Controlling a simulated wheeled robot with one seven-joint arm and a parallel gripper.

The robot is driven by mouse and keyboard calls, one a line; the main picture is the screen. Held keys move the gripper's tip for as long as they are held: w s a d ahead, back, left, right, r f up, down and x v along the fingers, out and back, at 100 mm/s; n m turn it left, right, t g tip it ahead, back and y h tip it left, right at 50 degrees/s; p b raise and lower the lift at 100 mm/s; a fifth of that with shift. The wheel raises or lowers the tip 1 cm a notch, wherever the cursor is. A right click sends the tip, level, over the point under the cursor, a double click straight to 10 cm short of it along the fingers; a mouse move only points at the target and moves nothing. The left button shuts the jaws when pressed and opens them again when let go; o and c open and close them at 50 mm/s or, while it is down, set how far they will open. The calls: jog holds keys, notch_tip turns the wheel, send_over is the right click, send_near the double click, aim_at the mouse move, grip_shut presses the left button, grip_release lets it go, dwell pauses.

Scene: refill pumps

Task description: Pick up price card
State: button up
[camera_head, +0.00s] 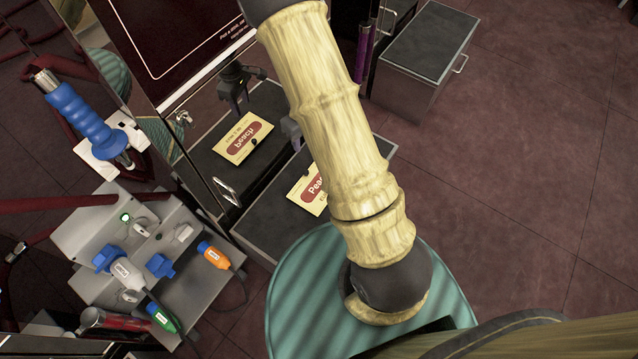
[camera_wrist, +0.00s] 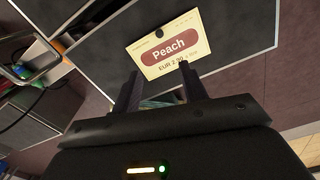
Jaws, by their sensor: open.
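The price card (camera_head: 307,193) is cream with a red "Peach" label and lies on a dark grey cabinet top (camera_head: 265,228). My arm covers its right part in the head view. In the wrist view the whole card (camera_wrist: 167,47) shows, with a dark round spot at its upper edge. My gripper (camera_wrist: 160,80) is open and empty, its two dark fingers pointing at the card's lower edge. The right fingertip overlaps that edge in the picture; I cannot tell whether it touches. In the head view my gripper is mostly hidden behind my arm.
A glossy panel beside the cabinet mirrors the card (camera_head: 243,138) and my gripper. A grey stand (camera_head: 85,240) with blue, orange and green connectors is at left. A blue-handled nozzle (camera_head: 85,118) hangs above it. Another grey cabinet (camera_head: 425,45) stands at the back. Floor at right is clear.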

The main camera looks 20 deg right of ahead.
jog(key=b, duration=0.7)
send_over(306, 172)
jog(key=f, duration=1.2)
jog(key=shift+s+d+f, duration=0.1)
jog(key=shift+s+d, duration=0.05)
jog(key=shift+s, duration=0.1)
jog(key=shift+p, duration=0.3)
jog(key=f+b, duration=0.3)
jog(key=f, duration=0.2)
jog(key=shift+w+f+b, duration=0.15)
jog(key=shift+w+b, duration=0.05)
jog(key=shift+b, duration=0.2)
jog(key=c, duration=0.9)
